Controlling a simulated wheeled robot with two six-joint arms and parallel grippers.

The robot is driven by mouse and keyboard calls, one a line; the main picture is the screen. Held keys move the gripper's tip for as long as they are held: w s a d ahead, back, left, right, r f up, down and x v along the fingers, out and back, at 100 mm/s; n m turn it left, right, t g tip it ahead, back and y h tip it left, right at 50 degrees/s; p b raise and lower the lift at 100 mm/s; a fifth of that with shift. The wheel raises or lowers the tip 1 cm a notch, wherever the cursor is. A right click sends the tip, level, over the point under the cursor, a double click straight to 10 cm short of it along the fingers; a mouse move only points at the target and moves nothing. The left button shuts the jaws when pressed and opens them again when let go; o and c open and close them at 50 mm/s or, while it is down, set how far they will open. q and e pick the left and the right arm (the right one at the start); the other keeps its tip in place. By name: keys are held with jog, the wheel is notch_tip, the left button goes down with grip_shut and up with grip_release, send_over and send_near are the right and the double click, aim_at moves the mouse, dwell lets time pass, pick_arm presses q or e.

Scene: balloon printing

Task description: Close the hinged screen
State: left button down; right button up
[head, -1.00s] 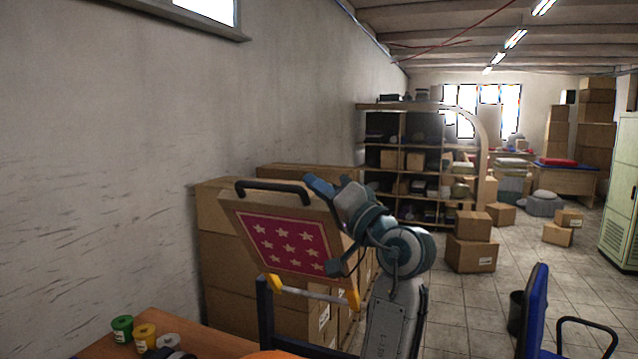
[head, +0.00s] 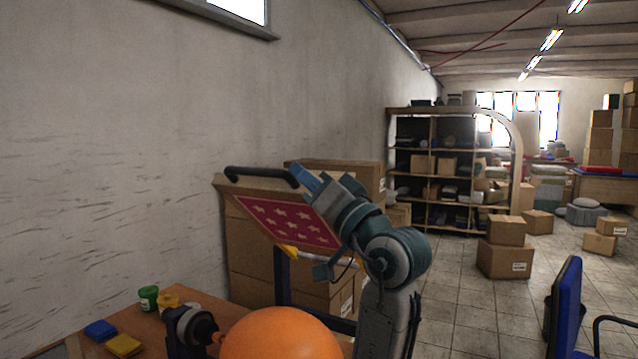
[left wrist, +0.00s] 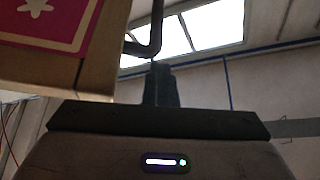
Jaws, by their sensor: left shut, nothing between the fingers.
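The hinged screen (head: 293,222) is a wooden frame with a red panel of pale stars, raised and tilted above the table, with a black handle (head: 262,174) along its upper edge. My left gripper (head: 303,175) is shut and empty, at the right end of the handle and the frame's upper edge; I cannot tell whether it touches. In the left wrist view the screen's corner (left wrist: 60,50) and the handle (left wrist: 155,35) lie just beyond the shut fingers (left wrist: 160,82). An orange balloon (head: 280,335) sits below the screen. My right gripper is not in view.
The wooden table (head: 75,345) holds a green jar (head: 149,297), a yellow jar (head: 168,300), a blue block (head: 100,330) and a yellow block (head: 124,345). Cardboard boxes (head: 250,255) stand behind the screen. A blue chair (head: 566,305) is at the right.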

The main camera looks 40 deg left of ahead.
pick_arm(q)
jog(key=shift+n+g, duration=0.6)
jog(key=shift+n, duration=0.2)
jog(key=s+f+b, duration=0.2)
jog(key=f+b, duration=0.1)
jog(key=shift+s+d, duration=0.3)
jog(key=shift+d, duration=0.05)
